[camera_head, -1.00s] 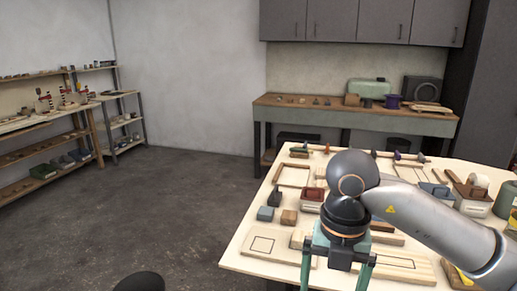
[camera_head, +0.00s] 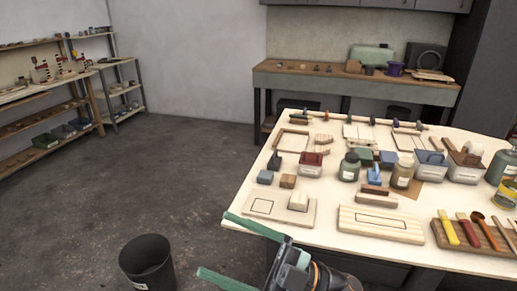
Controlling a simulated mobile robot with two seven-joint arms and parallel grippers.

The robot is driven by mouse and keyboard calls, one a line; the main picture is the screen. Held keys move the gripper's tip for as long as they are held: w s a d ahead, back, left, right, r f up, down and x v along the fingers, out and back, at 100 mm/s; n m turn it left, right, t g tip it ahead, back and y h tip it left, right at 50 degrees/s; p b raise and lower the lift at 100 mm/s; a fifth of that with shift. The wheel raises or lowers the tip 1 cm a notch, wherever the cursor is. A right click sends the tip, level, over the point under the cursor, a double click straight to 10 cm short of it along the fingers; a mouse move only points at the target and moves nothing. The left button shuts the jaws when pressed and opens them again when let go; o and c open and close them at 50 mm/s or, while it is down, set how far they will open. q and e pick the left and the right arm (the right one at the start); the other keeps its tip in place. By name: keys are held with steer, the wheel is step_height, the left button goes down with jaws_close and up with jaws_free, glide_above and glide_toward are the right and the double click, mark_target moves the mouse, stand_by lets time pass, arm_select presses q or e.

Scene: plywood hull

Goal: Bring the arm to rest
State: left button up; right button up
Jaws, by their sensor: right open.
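My right gripper (camera_head: 213,244) is at the bottom of the head view, just off the table's near left corner. Its two green fingers are spread apart and point left over the floor, with nothing between them. Part of my right arm shows at the bottom edge; the rest is out of view. One finger lies close to the table edge in the picture; I cannot tell whether they touch. My left gripper does not show.
The light wooden table (camera_head: 325,218) holds blocks, jars, boards and a tool rack (camera_head: 470,236). A dark bin (camera_head: 147,264) stands on the floor at lower left. A workbench (camera_head: 350,82) and shelves (camera_head: 60,122) line the walls. The floor between is clear.

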steer(key=w+d+f+m+t+h, duration=0.3)
steer(key=d+f+m+t+h, duration=0.4)
steer(key=m, duration=0.3)
steer(key=w+d+f+m+t+h, duration=0.45)
steer(key=f+m+t+h, duration=0.3)
steer(key=f+m, duration=0.25)
steer(key=s+d+f+m+g+h, duration=0.2)
steer(key=s+d+f+g+h, duration=0.1)
steer(key=s+f, duration=0.5)
steer(key=s+d+f+m+g+h+p, duration=0.1)
steer(key=s+d+f+g+h, duration=0.3)
steer(key=s+f, duration=0.5)
step_height(320, 180, down, 5)
steer(key=d+m, duration=0.1)
steer(key=d, duration=0.1)
steer(key=shift+d+f, duration=0.2)
steer(key=shift+d, duration=0.1)
